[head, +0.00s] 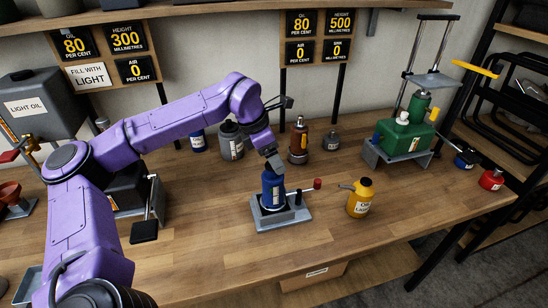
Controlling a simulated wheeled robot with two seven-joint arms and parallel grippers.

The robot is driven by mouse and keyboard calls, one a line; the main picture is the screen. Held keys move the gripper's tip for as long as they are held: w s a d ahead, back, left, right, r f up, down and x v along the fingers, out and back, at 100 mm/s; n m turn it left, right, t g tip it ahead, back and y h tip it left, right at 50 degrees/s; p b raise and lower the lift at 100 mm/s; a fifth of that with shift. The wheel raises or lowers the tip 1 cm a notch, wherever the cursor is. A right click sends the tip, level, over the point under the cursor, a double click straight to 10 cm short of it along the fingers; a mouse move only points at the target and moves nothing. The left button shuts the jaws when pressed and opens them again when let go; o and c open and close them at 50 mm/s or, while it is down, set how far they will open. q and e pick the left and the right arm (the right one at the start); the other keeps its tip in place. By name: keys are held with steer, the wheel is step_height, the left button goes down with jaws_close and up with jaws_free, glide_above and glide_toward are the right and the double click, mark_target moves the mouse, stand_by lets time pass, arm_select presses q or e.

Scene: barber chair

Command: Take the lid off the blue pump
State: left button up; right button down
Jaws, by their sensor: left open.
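The blue pump (273,191) stands upright on a grey metal base (292,217) in the middle of the workbench. My left gripper (273,163) points down right at the top of the blue pump. It is open, and its fingers are around or just over the top. The gripper hides the top, so I cannot make out the lid or tell whether the fingers touch it. My right gripper is not in view.
A yellow oil can (360,198) stands right of the blue pump. Behind are a grey container (231,141) and a brown-red bottle (298,141). A green unit (405,137) on a stand is at the right. The bench front (400,225) is clear.

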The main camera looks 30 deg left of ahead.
arm_select(q)
steer(key=shift+w+f, duration=0.15)
steer(key=shift+f, duration=0.1)
steer(key=shift+s+r, duration=0.3)
steer(key=shift+s, duration=0.25)
steer(key=shift+c, duration=0.6)
steer(key=shift+s, duration=0.15)
steer(key=c, duration=0.5)
steer(key=shift+w, duration=0.2)
steer(key=c, duration=0.5)
